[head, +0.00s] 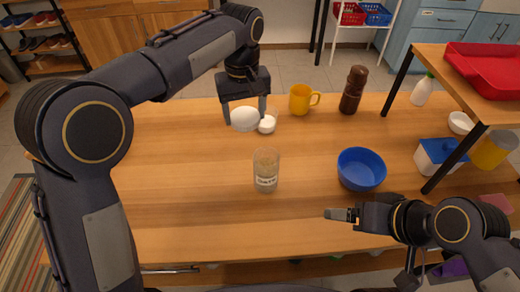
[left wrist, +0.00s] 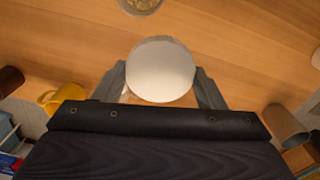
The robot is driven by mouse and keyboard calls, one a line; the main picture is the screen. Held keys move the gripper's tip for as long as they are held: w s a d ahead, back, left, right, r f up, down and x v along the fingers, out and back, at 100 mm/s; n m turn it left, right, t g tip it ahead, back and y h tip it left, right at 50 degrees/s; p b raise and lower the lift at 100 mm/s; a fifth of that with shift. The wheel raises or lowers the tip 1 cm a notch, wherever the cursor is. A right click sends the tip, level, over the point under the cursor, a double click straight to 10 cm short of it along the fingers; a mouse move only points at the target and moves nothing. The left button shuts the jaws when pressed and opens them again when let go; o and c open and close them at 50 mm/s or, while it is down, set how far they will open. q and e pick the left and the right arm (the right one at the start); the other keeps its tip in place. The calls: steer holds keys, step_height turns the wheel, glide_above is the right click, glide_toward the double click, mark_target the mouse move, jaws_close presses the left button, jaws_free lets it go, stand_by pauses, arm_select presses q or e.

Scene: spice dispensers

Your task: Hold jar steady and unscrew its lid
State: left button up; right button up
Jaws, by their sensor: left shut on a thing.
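My left gripper (head: 245,112) is shut on a round white lid (head: 245,119) and holds it toward the back of the wooden table. The lid also shows between both fingers in the left wrist view (left wrist: 160,69). A clear glass jar (head: 266,170) with brownish contents and a label stands upright on the table, nearer to me and apart from the lid. Its top edge looks open, and part of it shows in the left wrist view (left wrist: 141,5). My right gripper (head: 341,214) is near the table's front edge, right of the jar and not touching it. Its finger opening cannot be made out.
A yellow mug (head: 300,99) and a brown mill (head: 353,90) stand at the back. A blue bowl (head: 361,169) is right of the jar. The table's left part is clear.

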arm_select(q)
steer(key=b, duration=0.2)
glide_above(248, 166)
step_height(248, 166, down, 12)
steer(key=shift+f, duration=2.9)
steer(key=shift+f, duration=0.1)
steer(key=o, duration=1.1)
